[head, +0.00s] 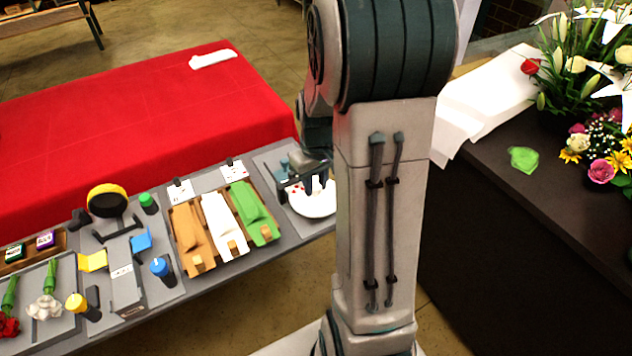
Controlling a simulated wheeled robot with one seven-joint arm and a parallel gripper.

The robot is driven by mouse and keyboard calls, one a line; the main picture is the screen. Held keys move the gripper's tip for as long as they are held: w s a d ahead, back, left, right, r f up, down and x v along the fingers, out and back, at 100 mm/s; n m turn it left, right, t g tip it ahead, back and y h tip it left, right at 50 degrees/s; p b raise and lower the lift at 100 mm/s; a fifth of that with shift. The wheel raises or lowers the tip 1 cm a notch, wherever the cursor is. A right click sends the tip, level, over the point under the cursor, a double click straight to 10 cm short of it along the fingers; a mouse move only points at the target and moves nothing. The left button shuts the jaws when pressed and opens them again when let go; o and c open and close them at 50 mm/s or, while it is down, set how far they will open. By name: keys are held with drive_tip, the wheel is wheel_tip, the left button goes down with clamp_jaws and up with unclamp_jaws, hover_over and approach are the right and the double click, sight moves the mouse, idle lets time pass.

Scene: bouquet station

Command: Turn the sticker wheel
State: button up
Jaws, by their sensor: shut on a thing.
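The sticker wheel (313,207) is a white disc with small red marks, lying at the right end of the grey workbench. My arm hides its right part. My gripper (314,184) is over the disc, pointing down, and is shut on a small pale upright part of the wheel. The fingertips are small in this view and partly hidden, so the exact contact is hard to see.
Left of the wheel are green, white and brown wrap stacks (221,224) in wooden trays. Farther left are a yellow-and-black round device (107,200), bottles and flowers (45,306). A red-covered table (140,130) lies behind; a dark counter (540,215) with bouquets is right.

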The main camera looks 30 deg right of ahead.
drive_tip(key=m, duration=0.4)
drive_tip(key=shift+b, duration=0.3)
drive_tip(key=m, duration=0.4)
drive_tip(key=shift+m, duration=0.4)
drive_tip(key=m+p, duration=0.1)
drive_tip(key=m, duration=0.3)
drive_tip(key=shift+r, duration=0.1)
drive_tip(key=shift+m+p, duration=0.5)
drive_tip(key=shift+m, duration=1.5)
drive_tip(key=o, duration=1)
